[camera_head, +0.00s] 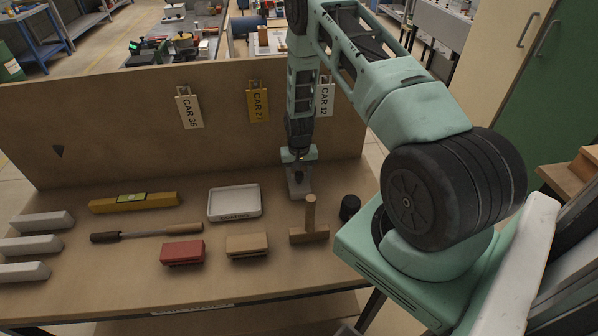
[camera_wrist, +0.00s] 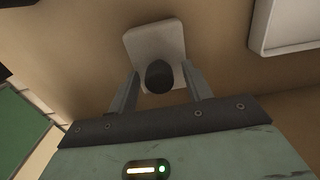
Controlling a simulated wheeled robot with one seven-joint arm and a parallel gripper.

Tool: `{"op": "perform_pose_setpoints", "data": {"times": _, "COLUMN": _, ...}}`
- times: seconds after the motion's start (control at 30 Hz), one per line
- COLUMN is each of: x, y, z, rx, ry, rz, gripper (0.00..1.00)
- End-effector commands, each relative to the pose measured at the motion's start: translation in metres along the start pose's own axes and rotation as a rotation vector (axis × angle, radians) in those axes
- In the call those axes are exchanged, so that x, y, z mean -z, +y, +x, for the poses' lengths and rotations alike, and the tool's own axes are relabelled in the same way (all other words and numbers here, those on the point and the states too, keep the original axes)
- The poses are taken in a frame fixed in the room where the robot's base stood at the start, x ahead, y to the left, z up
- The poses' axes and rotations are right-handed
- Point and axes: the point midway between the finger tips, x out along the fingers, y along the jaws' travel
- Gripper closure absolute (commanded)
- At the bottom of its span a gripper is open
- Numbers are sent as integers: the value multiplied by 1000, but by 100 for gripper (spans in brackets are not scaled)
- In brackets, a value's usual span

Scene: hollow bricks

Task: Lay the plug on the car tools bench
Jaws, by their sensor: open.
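A pale grey flat piece with a dark round knob (camera_wrist: 158,75), which looks like the plug, lies on the bench (camera_wrist: 90,60). My gripper (camera_wrist: 160,92) is open, with one finger on each side of the knob; whether they touch it I cannot tell. In the head view my gripper (camera_head: 298,188) points down over the back right of the car tools bench (camera_head: 110,268), with the pale piece partly hidden under it. A short black cylinder (camera_head: 350,207) stands to its right.
A white tray (camera_head: 234,215) lies left of my gripper, and a wooden T-shaped tool (camera_head: 309,232) in front. Tan (camera_head: 247,250) and red (camera_head: 182,252) blocks, a yellow level (camera_head: 135,203), a long-handled tool (camera_head: 150,232) and grey bars (camera_head: 40,222) lie further left. A back panel (camera_head: 100,110) rises behind.

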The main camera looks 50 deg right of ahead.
Motion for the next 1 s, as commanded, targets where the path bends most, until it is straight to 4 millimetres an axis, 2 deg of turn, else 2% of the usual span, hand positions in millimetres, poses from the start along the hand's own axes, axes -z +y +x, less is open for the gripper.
{"op": "perform_pose_setpoints", "data": {"times": 0.17, "x": 1, "y": 0, "z": -11, "rx": 0, "ry": 2, "rz": 0, "gripper": 50}}
{"op": "perform_pose_setpoints", "data": {"times": 0.6, "x": 1, "y": 0, "z": -88, "rx": 0, "ry": 4, "rz": 0, "gripper": 50}}
{"op": "perform_pose_setpoints", "data": {"times": 0.87, "x": 0, "y": 0, "z": -116, "rx": 0, "ry": 1, "rz": 0, "gripper": 50}}
{"op": "perform_pose_setpoints", "data": {"times": 1.0, "x": -7, "y": -15, "z": -129, "rx": 10, "ry": 0, "rz": -32, "gripper": 50}}
